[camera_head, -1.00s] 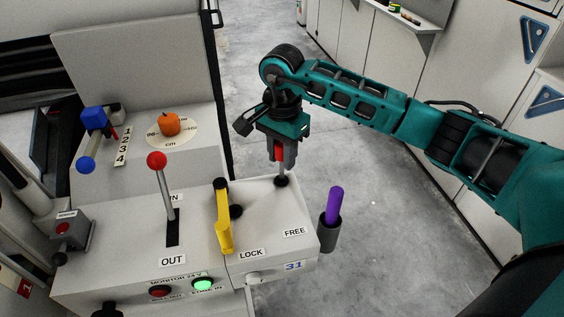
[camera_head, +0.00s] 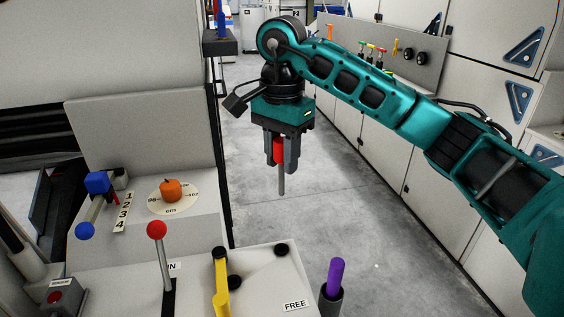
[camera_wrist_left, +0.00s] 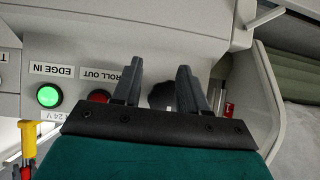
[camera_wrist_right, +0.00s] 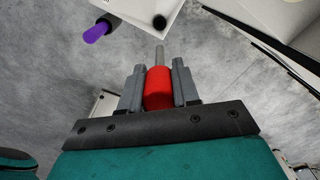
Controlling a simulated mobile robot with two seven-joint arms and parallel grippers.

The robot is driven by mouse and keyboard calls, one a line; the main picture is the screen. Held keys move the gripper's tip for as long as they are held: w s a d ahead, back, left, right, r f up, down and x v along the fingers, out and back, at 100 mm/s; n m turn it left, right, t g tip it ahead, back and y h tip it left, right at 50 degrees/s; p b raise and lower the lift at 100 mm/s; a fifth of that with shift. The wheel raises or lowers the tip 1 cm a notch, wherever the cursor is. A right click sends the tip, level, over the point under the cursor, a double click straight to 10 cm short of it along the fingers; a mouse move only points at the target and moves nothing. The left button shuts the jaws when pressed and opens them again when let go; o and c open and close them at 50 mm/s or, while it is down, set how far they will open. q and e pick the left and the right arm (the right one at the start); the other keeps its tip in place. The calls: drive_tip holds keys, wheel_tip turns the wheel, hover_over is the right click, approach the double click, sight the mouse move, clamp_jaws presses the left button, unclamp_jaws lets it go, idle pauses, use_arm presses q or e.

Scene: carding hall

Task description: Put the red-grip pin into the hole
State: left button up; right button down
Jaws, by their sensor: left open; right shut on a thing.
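The red-grip pin (camera_head: 281,178) is held upright by my right gripper (camera_head: 280,160), its grey shaft pointing down in free air above and behind the panel's far edge. The right wrist view shows the red grip (camera_wrist_right: 158,88) between both fingers. Two dark holes show on the panel: one near the FREE label (camera_head: 282,249), empty, and one beside the yellow handle (camera_head: 235,282). The pin touches neither. My left gripper (camera_wrist_left: 167,85) is open and empty in the left wrist view, in front of a panel with a green button; it is not seen in the head view.
A yellow handle (camera_head: 221,282) and a red-knob lever (camera_head: 157,231) stand up from the panel. A purple-handled tool (camera_head: 335,277) sits in a holder at the panel's right. An orange knob (camera_head: 171,189) is on a dial. Open floor lies to the right.

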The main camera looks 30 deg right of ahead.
sight(282, 139)
drive_tip(key=shift+r, duration=0.1)
drive_tip(key=shift+r+p, duration=1)
drive_tip(key=shift+r, duration=2.65)
use_arm(q)
drive_tip(key=shift+r, duration=0.9)
use_arm(e)
drive_tip(key=shift+r, duration=0.25)
